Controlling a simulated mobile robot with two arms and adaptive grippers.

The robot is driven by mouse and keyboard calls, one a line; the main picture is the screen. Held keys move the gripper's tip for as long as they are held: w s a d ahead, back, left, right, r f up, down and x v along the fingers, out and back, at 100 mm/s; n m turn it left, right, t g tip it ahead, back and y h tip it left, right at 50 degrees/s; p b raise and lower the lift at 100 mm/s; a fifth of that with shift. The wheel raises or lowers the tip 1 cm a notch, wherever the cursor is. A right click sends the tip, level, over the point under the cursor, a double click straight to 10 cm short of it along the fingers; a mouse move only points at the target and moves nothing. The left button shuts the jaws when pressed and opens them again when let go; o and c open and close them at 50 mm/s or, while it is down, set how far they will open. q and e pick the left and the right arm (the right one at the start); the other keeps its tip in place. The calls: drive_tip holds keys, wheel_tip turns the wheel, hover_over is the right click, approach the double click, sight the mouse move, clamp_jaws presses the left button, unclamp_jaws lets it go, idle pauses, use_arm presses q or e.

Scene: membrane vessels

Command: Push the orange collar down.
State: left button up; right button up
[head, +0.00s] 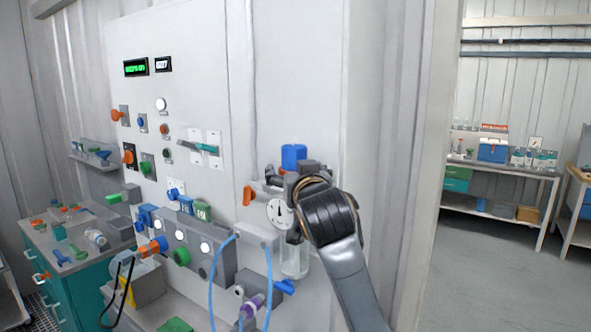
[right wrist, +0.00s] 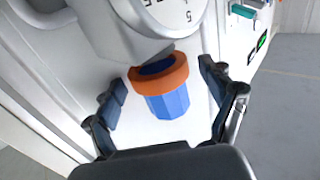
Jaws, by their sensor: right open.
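The orange collar (right wrist: 177,73) is a ring around the blue knob (right wrist: 168,104) in the right wrist view, where it sits between the grey gauge body and the knob's faceted part. My right gripper (right wrist: 162,82) is open, with one finger on each side of the collar and knob. A gap shows between each finger and the knob. My left gripper is not in view.
A round white gauge (head: 279,212) is just below the gripper, and an orange handle (head: 249,195) sticks out to its left. A clear vessel (head: 294,262) hangs below. Blue hoses (head: 211,285) loop at the lower left. The open floor (head: 490,285) lies to the right.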

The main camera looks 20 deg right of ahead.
drive_tip(key=c, duration=1.7)
drive_tip(key=shift+f+b, duration=0.35)
drive_tip(key=shift+f, duration=0.5)
drive_tip(key=shift+r, duration=0.1)
drive_tip(key=o, duration=1.7)
drive_tip(key=shift+s, duration=0.2)
drive_tip(key=s+a, duration=0.1)
drive_tip(key=s, duration=1)
drive_tip(key=shift+s+a, duration=0.25)
